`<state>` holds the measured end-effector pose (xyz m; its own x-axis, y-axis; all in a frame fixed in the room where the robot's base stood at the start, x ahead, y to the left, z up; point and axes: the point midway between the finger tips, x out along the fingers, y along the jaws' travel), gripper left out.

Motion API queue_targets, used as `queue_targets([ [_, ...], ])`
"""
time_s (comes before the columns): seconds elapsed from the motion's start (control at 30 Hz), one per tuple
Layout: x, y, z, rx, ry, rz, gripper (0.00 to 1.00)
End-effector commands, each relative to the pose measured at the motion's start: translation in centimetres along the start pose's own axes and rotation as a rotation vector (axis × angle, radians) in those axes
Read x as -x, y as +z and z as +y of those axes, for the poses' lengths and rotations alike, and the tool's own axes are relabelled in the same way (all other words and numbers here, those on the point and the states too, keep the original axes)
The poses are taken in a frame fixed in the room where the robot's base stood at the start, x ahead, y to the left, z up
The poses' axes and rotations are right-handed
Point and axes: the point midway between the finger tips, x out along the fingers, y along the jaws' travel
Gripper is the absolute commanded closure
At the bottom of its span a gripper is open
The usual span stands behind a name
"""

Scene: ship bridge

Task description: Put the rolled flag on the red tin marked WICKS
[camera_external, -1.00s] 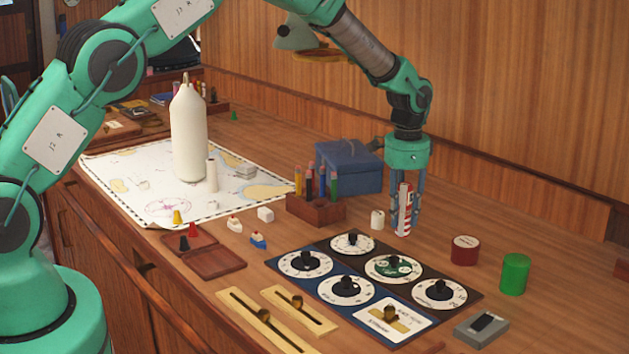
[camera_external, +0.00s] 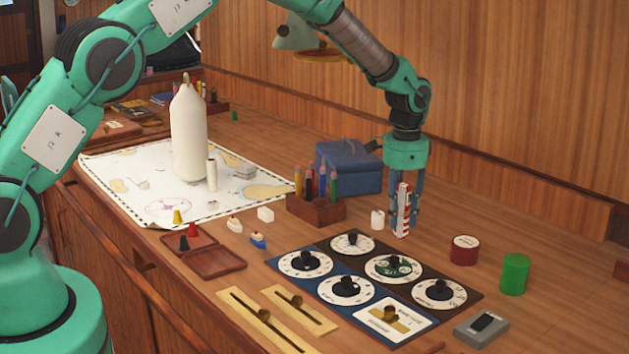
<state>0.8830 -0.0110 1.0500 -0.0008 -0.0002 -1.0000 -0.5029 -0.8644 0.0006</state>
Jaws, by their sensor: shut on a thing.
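The rolled flag (camera_external: 403,212) is a small upright roll with red and white stripes. My gripper (camera_external: 404,205) points straight down and is shut on it, with a finger on either side. The roll's lower end is at or just above the wooden counter; I cannot tell whether it touches. The red tin (camera_external: 464,251) stands on the counter to the right of my gripper and nearer the camera. It has a pale lid with marks too small to read.
A green cylinder (camera_external: 515,274) stands right of the red tin. A dial panel (camera_external: 340,270) lies in front. A pen block (camera_external: 316,210) and blue box (camera_external: 350,168) stand behind left.

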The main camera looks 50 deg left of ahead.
Motion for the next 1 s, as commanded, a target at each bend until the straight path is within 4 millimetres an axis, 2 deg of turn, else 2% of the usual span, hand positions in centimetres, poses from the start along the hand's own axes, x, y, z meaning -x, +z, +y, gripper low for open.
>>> queue_targets([
  [0.27, 1.4, -0.3, 2.7, 0.147, 0.000, 0.002, 0.99],
  [0.7, 4.2, -0.2, 9.3, 0.554, 0.001, 0.002, 0.99],
  [1.0, 5.0, -0.1, 11.3, 0.685, 0.001, 0.002, 0.99],
])
